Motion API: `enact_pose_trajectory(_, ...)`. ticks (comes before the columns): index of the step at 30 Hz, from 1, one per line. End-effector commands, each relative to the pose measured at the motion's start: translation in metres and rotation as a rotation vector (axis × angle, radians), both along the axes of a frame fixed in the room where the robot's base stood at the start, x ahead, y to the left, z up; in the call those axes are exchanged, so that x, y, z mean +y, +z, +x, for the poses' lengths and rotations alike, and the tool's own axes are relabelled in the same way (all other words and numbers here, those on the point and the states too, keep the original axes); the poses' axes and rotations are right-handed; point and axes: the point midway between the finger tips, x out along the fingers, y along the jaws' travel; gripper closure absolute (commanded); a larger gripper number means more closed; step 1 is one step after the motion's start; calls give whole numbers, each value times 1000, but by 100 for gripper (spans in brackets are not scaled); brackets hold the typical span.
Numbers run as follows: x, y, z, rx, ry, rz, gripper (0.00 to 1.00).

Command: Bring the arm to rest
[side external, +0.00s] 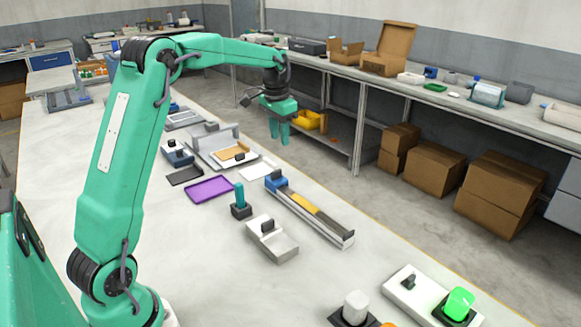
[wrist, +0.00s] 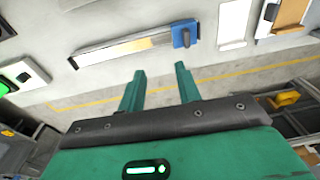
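My green gripper (side external: 279,136) hangs from the raised, outstretched arm with its fingers pointing down, above the far right part of the white table (side external: 113,240). In the wrist view my gripper (wrist: 160,70) has its two green fingers apart, with nothing between them. The fingers are clear of everything I can see. The long track (side external: 322,222) with a blue end block and a yellow strip lies on the table below and nearer the side camera. It also shows in the wrist view (wrist: 105,52), beyond the fingertips.
A purple tray (side external: 209,189), a teal peg (side external: 240,195) in a dark block and a grey box (side external: 272,241) stand along the table. A lit green button (side external: 459,303) sits on a panel at the near right. Cardboard boxes (side external: 433,170) stand under the back bench.

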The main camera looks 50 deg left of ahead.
Motion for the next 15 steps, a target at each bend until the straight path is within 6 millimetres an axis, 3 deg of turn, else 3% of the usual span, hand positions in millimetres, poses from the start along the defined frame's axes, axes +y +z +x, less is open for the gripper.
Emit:
enact_pose_trajectory(6,-39,33,-29,-55,-4,13,66)
enact_pose_trajectory(15,-87,62,-77,-128,-5,20,66)
